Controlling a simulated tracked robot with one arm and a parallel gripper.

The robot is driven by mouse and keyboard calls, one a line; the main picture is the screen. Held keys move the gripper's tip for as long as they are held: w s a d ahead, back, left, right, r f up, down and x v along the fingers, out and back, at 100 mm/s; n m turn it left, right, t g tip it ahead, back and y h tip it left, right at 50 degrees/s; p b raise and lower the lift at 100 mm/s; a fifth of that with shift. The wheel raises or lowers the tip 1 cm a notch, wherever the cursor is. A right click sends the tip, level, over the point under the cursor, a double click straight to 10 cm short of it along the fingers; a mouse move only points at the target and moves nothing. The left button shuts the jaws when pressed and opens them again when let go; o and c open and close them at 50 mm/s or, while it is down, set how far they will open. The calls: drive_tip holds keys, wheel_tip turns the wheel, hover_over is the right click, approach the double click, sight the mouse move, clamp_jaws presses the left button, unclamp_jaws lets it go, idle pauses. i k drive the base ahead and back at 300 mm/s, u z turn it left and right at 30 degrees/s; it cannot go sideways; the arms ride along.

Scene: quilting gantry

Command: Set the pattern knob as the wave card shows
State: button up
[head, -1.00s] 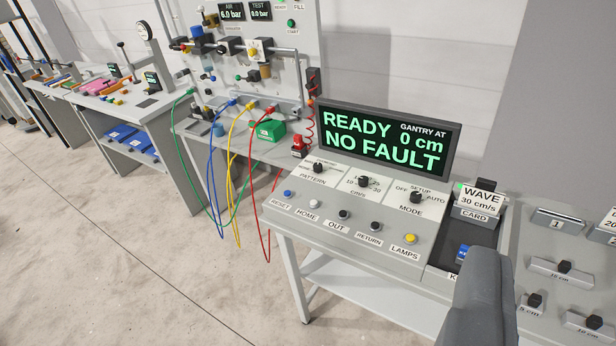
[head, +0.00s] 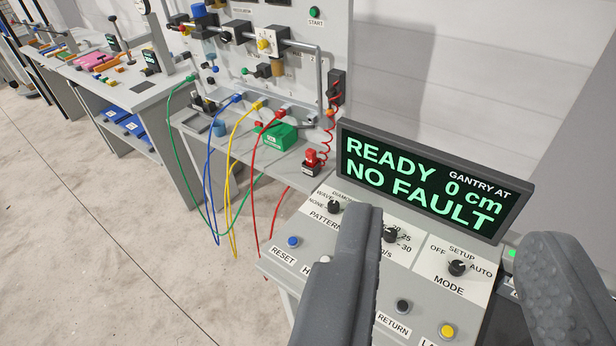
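The pattern knob (head: 334,207) is a small black knob at the left of the control panel. Labels NONE, WAVE and DIAMOND stand around it; I cannot tell clearly which it points at. My gripper (head: 455,230) is open and empty, its two grey fingers wide apart over the panel. The left finger is just right of the pattern knob in the picture and covers part of the panel. The wave card, which read WAVE 30 cm/s in the earlier head view, is now hidden behind the right finger.
The display (head: 432,185) reads READY, gantry at 0 cm, NO FAULT. A speed knob (head: 390,234) and mode knob (head: 457,268) share the panel with the blue reset button (head: 293,241) and yellow button (head: 447,331). A red stop button (head: 311,158) stands behind.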

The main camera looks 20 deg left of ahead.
sight(333, 206)
drive_tip(key=z, duration=0.1)
drive_tip(key=i, duration=1.2)
drive_tip(key=z, duration=0.45)
